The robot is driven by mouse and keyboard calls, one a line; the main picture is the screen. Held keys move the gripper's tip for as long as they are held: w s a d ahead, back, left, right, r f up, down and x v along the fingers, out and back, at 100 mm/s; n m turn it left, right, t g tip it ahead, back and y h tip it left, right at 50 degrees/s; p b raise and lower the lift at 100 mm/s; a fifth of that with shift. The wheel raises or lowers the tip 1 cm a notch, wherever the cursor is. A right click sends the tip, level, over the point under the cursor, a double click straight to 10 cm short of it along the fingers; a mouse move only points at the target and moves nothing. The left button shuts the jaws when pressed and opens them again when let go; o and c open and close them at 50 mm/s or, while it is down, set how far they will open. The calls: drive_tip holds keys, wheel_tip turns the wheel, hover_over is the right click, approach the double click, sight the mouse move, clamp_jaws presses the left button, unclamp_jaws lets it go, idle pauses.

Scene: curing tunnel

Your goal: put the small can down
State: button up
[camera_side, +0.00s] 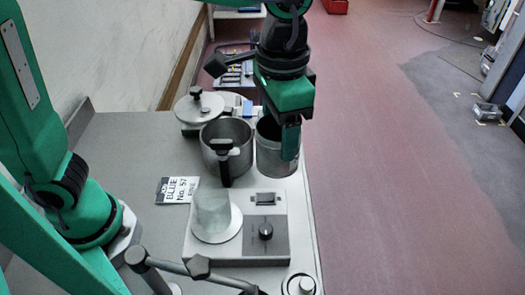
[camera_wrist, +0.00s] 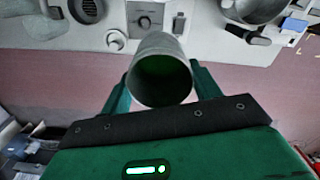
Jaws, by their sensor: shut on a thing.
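The small can (camera_side: 269,163) is a plain grey metal cylinder with an open top, at the right edge of the bench in the side view. My gripper (camera_side: 290,150) is shut on it, with one green finger showing against the can's near side. In the wrist view the can (camera_wrist: 160,72) sits between the two green fingers of my gripper (camera_wrist: 162,85), its open mouth facing the camera and its inside dark green. Whether the can's bottom touches anything is hidden.
A metal pot (camera_side: 212,160) with a black handle stands left of the can. A lid (camera_side: 188,108) lies behind it. A control box (camera_side: 268,222) with a knob and a pale cup (camera_side: 212,207) are in front. The bench (camera_side: 140,150) is clear at left; red floor lies right.

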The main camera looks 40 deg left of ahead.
drive_tip(key=shift+f, duration=2.5)
drive_tip(key=w+a+f, duration=0.6)
drive_tip(key=w+f, duration=0.3)
drive_tip(key=f, duration=0.2)
drive_tip(key=shift+w+a, duration=0.3)
drive_tip(key=shift+f, duration=0.6)
drive_tip(key=o, duration=1.1)
wheel_tip(320, 180, up, 13)
drive_tip(key=shift+r, duration=0.1)
